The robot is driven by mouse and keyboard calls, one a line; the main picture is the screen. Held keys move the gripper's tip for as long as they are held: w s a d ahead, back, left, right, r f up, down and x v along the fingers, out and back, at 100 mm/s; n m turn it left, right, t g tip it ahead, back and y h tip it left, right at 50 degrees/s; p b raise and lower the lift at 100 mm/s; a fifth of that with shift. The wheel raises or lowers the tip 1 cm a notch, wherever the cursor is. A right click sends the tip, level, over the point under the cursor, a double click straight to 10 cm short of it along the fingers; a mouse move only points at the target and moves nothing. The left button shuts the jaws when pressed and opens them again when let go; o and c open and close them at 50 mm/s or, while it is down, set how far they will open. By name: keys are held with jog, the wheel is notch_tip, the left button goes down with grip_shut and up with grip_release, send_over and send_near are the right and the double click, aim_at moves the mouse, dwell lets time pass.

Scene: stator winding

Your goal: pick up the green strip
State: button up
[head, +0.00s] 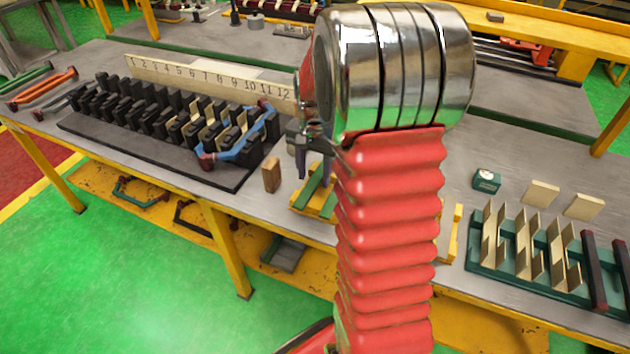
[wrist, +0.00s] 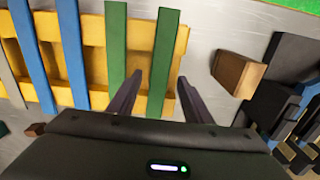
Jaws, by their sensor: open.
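Two green strips lie across a yellow slatted rack (wrist: 96,30) in the wrist view. One green strip (wrist: 164,55) is between my finger tips in the picture, and the other green strip (wrist: 116,40) is just left of it. My gripper (wrist: 160,76) is open, with one dark finger on each side of the right green strip. I cannot tell how far above the strip the fingers are. In the head view my gripper (head: 315,168) is over the rack, where a green strip (head: 309,187) shows. My arm hides part of the rack.
Two blue strips lie further left on the rack, one of them here (wrist: 72,55). A brown block (wrist: 237,74) stands right of the rack, close to my right finger. A black slotted fixture (head: 170,125) is left of it. A green holder (head: 545,270) with upright plates is at right.

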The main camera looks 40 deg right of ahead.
dwell(0.4)
grip_shut()
dwell(0.4)
